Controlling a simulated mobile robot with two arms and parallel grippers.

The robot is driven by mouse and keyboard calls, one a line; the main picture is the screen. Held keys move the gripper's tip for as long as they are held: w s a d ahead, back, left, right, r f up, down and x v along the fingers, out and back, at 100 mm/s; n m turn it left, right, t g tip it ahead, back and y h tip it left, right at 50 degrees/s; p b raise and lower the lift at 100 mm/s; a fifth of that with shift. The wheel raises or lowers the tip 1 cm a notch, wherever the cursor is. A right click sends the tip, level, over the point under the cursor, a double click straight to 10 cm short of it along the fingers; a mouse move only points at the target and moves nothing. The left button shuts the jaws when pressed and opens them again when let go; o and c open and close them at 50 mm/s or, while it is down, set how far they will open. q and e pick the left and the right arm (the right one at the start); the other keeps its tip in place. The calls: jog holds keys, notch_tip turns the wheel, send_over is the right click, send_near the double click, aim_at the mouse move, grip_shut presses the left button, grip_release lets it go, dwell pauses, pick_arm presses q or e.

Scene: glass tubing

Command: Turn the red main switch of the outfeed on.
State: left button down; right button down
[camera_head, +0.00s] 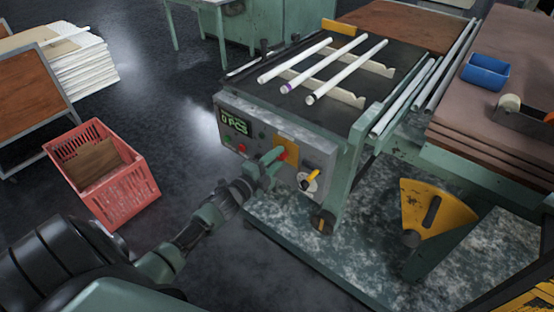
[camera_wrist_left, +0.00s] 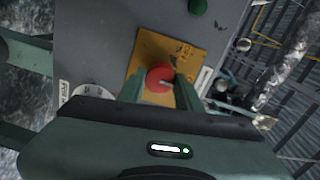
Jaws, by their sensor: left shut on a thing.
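The red main switch (camera_wrist_left: 160,77) is a round red knob on a yellow plate (camera_wrist_left: 188,52) on the front panel of the outfeed. In the head view the red switch (camera_head: 282,156) shows in part at the tip of my left gripper (camera_head: 272,157). In the left wrist view my left gripper (camera_wrist_left: 160,90) has one finger on each side of the knob and is shut on it. A pale mark shows on the knob's face; its exact setting is hard to tell. My right gripper is in neither view.
The panel also carries a lit green display (camera_head: 234,122), small buttons and a yellow-handled dial (camera_head: 311,180). Glass tubes (camera_head: 320,75) lie on top of the outfeed. A red crate (camera_head: 125,198) stands on the floor at left. A yellow quadrant plate (camera_head: 420,207) stands at right.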

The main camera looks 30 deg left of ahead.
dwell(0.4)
pick_arm(q)
jog(key=c, duration=1)
grip_release()
jog(key=shift+o, duration=0.2)
jog(key=shift+s, duration=0.1)
jog(key=s, duration=0.7)
jog(key=shift+s+a, duration=0.25)
jog(key=shift+s, duration=0.05)
